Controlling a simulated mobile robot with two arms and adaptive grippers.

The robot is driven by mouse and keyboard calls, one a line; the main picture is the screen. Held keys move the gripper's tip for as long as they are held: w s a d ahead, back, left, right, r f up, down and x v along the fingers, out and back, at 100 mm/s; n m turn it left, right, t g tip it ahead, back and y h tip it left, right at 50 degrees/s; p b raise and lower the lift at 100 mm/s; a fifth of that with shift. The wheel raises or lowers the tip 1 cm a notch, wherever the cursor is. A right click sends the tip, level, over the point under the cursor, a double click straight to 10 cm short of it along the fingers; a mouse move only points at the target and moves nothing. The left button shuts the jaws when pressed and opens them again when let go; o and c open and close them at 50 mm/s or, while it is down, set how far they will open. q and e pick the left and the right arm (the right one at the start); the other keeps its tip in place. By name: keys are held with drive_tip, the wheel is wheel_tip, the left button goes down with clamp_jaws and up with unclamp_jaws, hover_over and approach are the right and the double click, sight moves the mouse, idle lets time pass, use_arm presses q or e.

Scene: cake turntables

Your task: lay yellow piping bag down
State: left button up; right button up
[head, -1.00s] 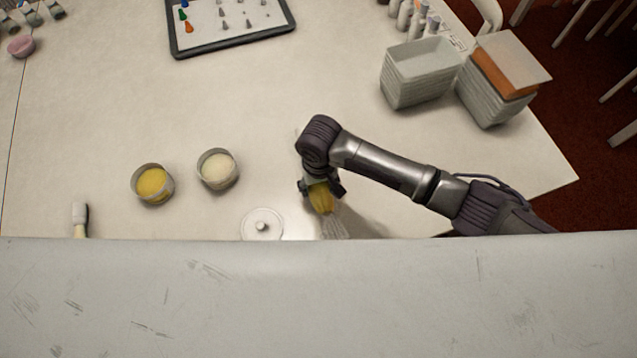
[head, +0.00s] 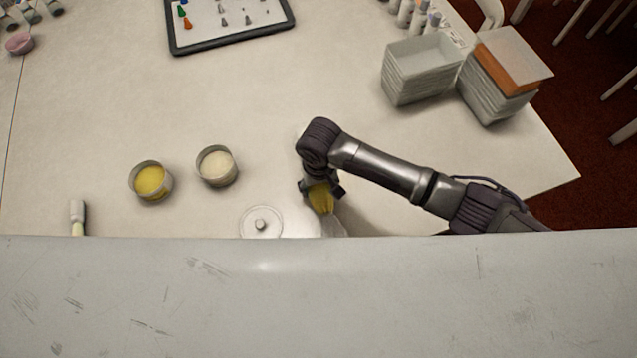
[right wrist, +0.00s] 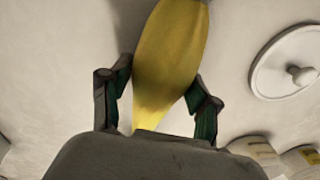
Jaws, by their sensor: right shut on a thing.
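My right gripper (head: 321,189) is shut on the yellow piping bag (head: 321,200), over the table just right of a round white disc. In the right wrist view the yellow bag (right wrist: 170,60) passes between the two fingers of the gripper (right wrist: 158,95). The bag's clear end points toward the front edge in the head view, partly hidden by the pale surface in front. I cannot tell whether the bag touches the table. My left gripper is not in view.
The white disc with a knob (head: 261,223) lies left of the bag. A yellow-filled cup (head: 151,182) and a cream-filled cup (head: 217,167) stand further left. A brush (head: 77,216) lies at far left. Stacked grey bins (head: 420,72) stand back right. The middle of the table (head: 240,100) is clear.

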drive_tip(key=shift+f, duration=0.15)
drive_tip(key=o, duration=0.8)
wheel_tip(320, 180, up, 12)
drive_tip(key=shift+r, duration=0.1)
idle(0.3)
drive_tip(key=shift+s, duration=0.1)
